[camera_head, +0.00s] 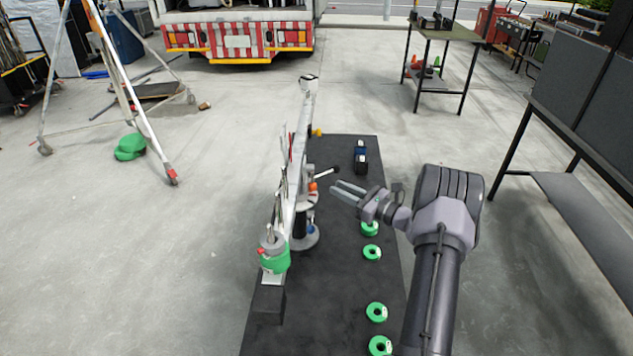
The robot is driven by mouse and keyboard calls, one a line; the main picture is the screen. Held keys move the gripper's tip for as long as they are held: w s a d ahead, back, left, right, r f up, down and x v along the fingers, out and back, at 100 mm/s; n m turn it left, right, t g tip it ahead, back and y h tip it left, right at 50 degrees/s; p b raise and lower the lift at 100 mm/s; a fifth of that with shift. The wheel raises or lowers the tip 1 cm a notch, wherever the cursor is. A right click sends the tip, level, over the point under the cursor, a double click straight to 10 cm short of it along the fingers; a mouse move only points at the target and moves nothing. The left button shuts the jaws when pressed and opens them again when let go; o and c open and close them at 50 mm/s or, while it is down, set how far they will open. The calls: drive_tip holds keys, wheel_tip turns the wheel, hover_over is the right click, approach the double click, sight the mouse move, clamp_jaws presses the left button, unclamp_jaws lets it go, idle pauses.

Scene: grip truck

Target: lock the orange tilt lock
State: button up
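The orange tilt lock (313,187) is a small orange knob on the right side of the head that carries the long white-and-grey beam (298,150). The head sits on a short dark post with a round grey base on the black table. My gripper (335,191) is just right of the orange lock in the picture. Its two fingers are apart, point left toward the lock and hold nothing. A small gap shows between fingertips and lock; the depth between them is hard to tell.
A blue knob (310,228) is lower on the post. Green rings (371,252) and a dark device (360,157) lie on the black table (335,300). A green weight (275,262) hangs at the beam's near end.

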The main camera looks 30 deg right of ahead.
drive_tip(key=b+x, duration=0.1)
drive_tip(key=x, duration=0.7)
drive_tip(key=shift+w+b, duration=0.25)
drive_tip(key=shift+b, duration=0.1)
drive_tip(key=shift+a, duration=0.1)
clamp_jaws()
idle(0.8)
